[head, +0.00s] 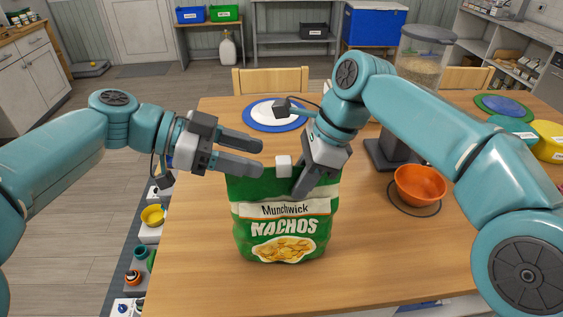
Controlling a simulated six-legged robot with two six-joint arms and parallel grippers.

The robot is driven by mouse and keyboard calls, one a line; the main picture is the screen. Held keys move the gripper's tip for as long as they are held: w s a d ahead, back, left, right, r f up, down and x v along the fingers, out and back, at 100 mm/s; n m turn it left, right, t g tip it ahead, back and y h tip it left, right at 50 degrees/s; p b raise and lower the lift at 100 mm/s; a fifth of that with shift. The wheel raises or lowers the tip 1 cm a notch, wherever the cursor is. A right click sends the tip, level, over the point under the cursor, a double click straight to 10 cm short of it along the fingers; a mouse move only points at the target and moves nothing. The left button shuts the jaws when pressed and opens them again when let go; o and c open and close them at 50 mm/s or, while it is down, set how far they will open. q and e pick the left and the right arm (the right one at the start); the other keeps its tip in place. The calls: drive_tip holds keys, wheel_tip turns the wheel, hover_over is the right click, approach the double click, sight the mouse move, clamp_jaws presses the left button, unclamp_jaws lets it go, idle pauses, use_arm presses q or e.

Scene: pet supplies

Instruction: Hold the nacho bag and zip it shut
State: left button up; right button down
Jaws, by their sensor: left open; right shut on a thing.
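The green nacho bag (281,228) stands upright on the wooden table, its printed front facing me. A small pale block (284,166), which looks like the zip slider, sits at the middle of its top edge. My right gripper (302,180) reaches down over the top, just right of the block, and is shut on the bag's top. One of its fingers lies across the front; the other is hidden. My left gripper (262,156) is open and empty at the bag's upper left, fingertips pointing right, a little short of the pale block. Part of the top edge is hidden behind the grippers.
An orange bowl (422,187) stands on the table to the right, near a dark stand (393,153). A blue-rimmed white plate (256,124) lies behind the bag. Green and yellow bowls (548,141) stand at far right. The table left and in front of the bag is clear.

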sight(282, 168)
use_arm(q)
drive_tip(key=x, duration=0.6)
drive_tip(key=shift+d+f, duration=0.15)
drive_tip(key=shift+d, duration=0.1)
